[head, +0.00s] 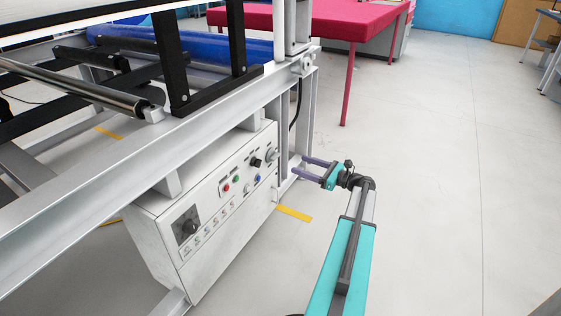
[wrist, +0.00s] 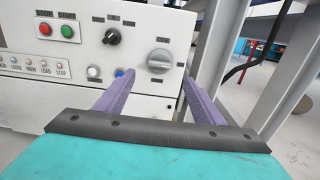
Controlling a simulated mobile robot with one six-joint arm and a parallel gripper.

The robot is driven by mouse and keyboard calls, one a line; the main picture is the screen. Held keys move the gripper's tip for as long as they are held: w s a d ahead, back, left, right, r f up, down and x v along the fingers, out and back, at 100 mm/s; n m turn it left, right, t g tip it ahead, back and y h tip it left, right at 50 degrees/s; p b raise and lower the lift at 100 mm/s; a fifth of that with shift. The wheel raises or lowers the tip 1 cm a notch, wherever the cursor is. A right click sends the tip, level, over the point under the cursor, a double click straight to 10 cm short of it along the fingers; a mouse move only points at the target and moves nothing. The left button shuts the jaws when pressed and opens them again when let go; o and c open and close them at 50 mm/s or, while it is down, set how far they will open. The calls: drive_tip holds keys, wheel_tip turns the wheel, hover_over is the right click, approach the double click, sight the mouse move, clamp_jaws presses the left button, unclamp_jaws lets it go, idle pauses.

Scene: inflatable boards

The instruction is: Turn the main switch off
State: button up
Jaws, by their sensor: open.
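The main switch appears to be the large grey rotary knob (wrist: 159,60) at the right end of the white control panel (wrist: 80,62). Small labels surround it, too small to read. In the head view the knob (head: 271,155) sits at the panel's upper right corner. My gripper (head: 299,165) is open, with two purple fingers pointing toward that end of the panel. In the wrist view its fingertips (wrist: 156,77) are apart, and the knob shows between and just above them. Nothing is between the fingers; I cannot tell the exact gap to the knob.
Left of the knob are a black selector (wrist: 112,37), green (wrist: 67,32) and red (wrist: 44,29) buttons, and a blue button (wrist: 119,73). Grey frame posts (wrist: 218,50) stand right of the panel. A pink table (head: 310,17) is behind. The floor (head: 440,180) at right is clear.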

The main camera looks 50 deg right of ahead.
sight(277, 156)
drive_tip(key=b+x, duration=0.3)
drive_tip(key=x, duration=0.7)
drive_tip(key=shift+w, duration=0.3)
